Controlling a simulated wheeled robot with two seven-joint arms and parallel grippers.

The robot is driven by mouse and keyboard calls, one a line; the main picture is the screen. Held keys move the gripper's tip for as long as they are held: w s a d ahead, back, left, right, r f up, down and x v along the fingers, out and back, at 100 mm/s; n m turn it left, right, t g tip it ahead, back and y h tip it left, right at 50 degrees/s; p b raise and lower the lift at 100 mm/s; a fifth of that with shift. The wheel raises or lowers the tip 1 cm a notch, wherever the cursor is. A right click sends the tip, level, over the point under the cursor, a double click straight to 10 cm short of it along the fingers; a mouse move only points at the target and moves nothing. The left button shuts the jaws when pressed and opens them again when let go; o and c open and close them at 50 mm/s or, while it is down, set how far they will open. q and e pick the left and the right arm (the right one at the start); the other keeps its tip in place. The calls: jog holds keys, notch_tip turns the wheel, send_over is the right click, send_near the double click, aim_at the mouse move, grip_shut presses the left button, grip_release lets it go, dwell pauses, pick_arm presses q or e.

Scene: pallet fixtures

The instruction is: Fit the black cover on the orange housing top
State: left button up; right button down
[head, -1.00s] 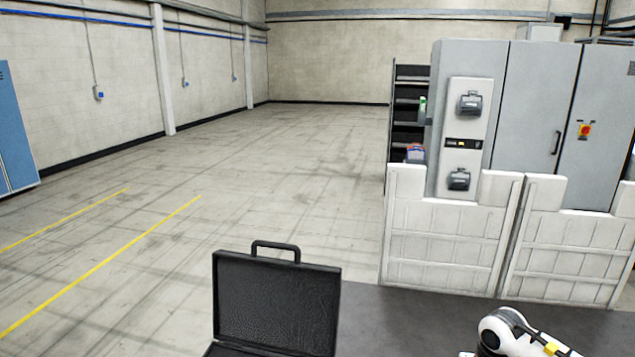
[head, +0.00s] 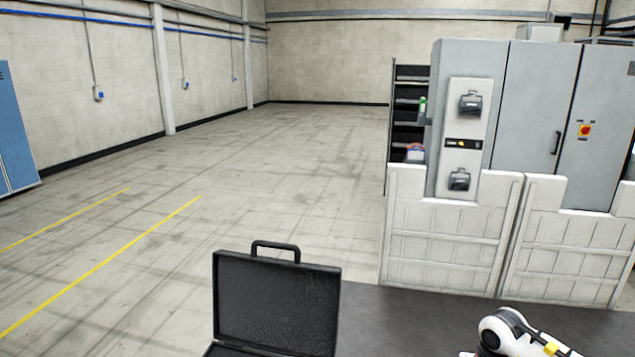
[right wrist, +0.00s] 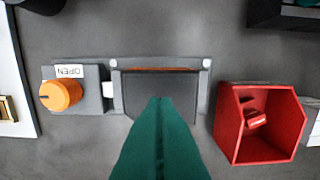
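In the right wrist view my right gripper (right wrist: 160,103) comes in from the bottom as a green, tapered shape. A seam runs down its middle, so its fingers look together. Its tip lies over a dark square panel, which looks like the black cover (right wrist: 135,88), inside a grey fixture (right wrist: 117,92). A thin orange strip, likely the housing (right wrist: 160,69), shows along the panel's far edge. The rest of the housing is hidden. I cannot tell whether the panel is seated or whether the fingers touch it. My left gripper is in neither view.
An orange knob (right wrist: 60,95) with an "OPEN" label sits left of the fixture. A red bin (right wrist: 235,145) holding a small red part stands right. In the head view an open black case (head: 277,303) stands on the dark table (head: 400,325), with white pallet walls (head: 450,235) behind.

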jog(key=shift+f, duration=0.2)
dwell(0.4)
jog(key=shift+f+b, duration=0.6)
jog(key=shift+b, duration=0.05)
jog(key=shift+f, duration=0.15)
dwell(0.4)
jog(key=shift+r+p, duration=2.1)
jog(key=shift+r, duration=1.5)
jog(key=shift+f, duration=0.1)
